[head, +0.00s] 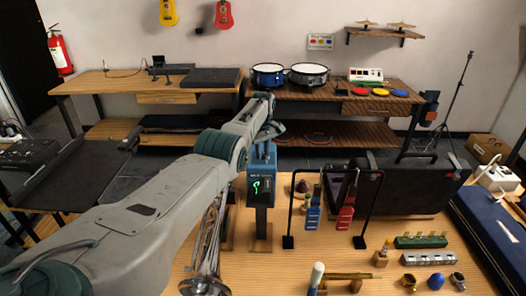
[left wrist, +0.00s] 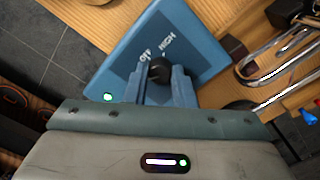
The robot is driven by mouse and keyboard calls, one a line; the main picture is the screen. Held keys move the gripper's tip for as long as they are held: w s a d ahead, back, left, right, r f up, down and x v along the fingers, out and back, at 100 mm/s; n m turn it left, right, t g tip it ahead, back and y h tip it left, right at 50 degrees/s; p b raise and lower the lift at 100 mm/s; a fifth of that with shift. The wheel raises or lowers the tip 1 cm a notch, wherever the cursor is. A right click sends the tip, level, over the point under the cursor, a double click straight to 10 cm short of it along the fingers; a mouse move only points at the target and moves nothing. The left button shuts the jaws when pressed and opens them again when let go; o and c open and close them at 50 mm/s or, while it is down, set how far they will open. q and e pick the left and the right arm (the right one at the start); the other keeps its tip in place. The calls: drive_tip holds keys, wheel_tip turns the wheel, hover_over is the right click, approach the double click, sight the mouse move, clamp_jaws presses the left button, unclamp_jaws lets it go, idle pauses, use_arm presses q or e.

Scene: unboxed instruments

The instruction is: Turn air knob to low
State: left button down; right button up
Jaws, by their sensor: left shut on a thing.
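A blue box-shaped device (head: 261,190) stands upright on the wooden table in the head view, with a dark screen and a green mark on its front. In the left wrist view its blue panel (left wrist: 190,35) carries a black knob (left wrist: 160,69) and white lettering; HIGH is readable, the other label is partly hidden. My left gripper (left wrist: 162,82) has its two fingers on either side of the knob and is shut on it. In the head view my left gripper (head: 264,148) is at the top of the device, its fingertips hard to make out. My right gripper is not in view.
A dark stand with blue (head: 313,208) and red (head: 346,210) hanging items is right of the device. Shiny metal tubing (left wrist: 275,60) lies close to the device in the wrist view. Small parts and a green block (head: 421,241) occupy the table's right side.

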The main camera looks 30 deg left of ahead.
sight(263, 153)
use_arm(q)
drive_tip(key=shift+r, duration=0.1)
drive_tip(key=c, duration=1.2)
unclamp_jaws()
wheel_tip(263, 153, up, 3)
drive_tip(key=shift+f+p, duration=0.15)
drive_tip(key=shift+p, duration=0.3)
wheel_tip(263, 153, up, 8)
drive_tip(key=b, duration=0.2)
drive_tip(key=shift+a, duration=0.1)
